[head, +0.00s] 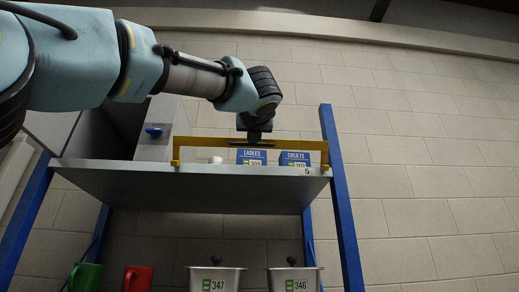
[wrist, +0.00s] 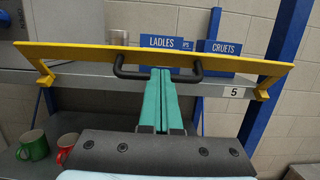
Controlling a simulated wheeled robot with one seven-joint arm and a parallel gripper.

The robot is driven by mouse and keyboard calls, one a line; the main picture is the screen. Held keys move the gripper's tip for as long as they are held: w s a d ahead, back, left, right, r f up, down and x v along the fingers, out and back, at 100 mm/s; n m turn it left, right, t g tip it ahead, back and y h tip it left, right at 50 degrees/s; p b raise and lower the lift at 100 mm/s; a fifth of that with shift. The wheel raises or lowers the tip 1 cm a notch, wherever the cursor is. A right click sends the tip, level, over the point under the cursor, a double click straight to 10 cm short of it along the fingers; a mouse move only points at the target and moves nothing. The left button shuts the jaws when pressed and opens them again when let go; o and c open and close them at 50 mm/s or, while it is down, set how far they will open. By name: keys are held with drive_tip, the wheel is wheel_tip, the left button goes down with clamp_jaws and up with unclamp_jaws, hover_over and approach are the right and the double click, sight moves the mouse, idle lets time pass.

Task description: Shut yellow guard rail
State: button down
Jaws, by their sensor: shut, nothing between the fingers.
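The yellow guard rail (head: 215,143) runs along the front edge of the upper shelf, with a bracket at each end. In the wrist view the rail (wrist: 80,52) spans most of the picture, with a black handle (wrist: 128,74) at its middle. My gripper (wrist: 160,70) is shut and empty, its teal fingers together at the handle's middle, just below the rail. I cannot tell whether they touch it. In the head view my gripper (head: 255,136) hangs over the rail's middle, its fingertips hard to make out.
Blue boxes marked LADLES (head: 252,157) and CRUETS (head: 295,158) stand behind the rail on the grey shelf (head: 200,190). Blue posts (head: 343,205) flank it. Below are a green mug (head: 86,277), a red mug (head: 137,279) and metal bins (head: 215,280). Room to the right is free.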

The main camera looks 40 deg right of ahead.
drive_tip(key=r, duration=0.1)
drive_tip(key=w+d+r+p, duration=0.1)
drive_tip(key=shift+w+r, duration=0.15)
drive_tip(key=shift+r, duration=0.2)
idle(1.0)
drive_tip(key=shift+p, duration=0.35)
